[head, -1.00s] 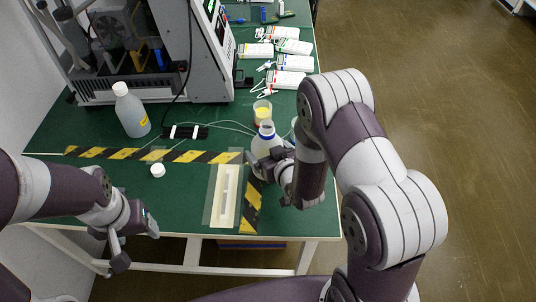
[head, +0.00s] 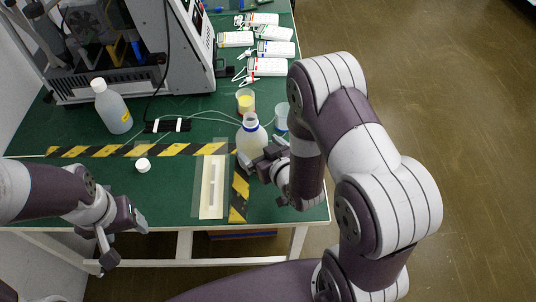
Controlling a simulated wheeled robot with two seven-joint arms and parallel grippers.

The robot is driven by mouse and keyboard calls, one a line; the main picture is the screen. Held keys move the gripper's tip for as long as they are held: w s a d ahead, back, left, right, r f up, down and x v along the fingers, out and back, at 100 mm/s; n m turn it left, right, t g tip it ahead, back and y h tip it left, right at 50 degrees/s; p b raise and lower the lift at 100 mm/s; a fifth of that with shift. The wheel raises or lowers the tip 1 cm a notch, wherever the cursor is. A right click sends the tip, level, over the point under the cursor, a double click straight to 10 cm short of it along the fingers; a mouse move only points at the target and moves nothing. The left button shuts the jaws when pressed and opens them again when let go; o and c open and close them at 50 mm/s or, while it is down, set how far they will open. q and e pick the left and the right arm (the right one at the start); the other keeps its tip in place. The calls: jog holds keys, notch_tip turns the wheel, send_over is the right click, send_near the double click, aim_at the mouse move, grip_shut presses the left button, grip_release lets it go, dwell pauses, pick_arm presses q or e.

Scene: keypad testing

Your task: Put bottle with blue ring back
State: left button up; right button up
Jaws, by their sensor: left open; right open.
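The bottle with the blue ring (head: 250,136) is white and stands upright on the green table, uncapped, with the blue ring around its neck. My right gripper (head: 258,165) is open at the bottle's lower right side; its fingers partly cover the bottle's base, and I cannot tell whether they touch it. My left gripper (head: 122,238) is open and empty at the front left edge of the table, far from the bottle. A white cap (head: 143,165) lies on the table between the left gripper and the striped tape.
A white-capped bottle (head: 112,107) stands at the left by the machine (head: 185,50). A cup with yellow content (head: 245,101) and a clear cup (head: 281,117) stand behind the ringed bottle. A pale strip (head: 212,187) lies left of the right gripper.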

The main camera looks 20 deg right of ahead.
jog(key=s+d+r+m+g+h, duration=0.1)
jog(key=s+r+g, duration=0.2)
jog(key=s+g, duration=0.3)
jog(key=s+d+r+m+g+h, duration=0.1)
jog(key=s+r+g, duration=0.3)
jog(key=s, duration=0.4)
jog(key=shift+s+d+g+h, duration=0.3)
jog(key=shift+d+g, duration=0.35)
jog(key=shift+g, duration=0.25)
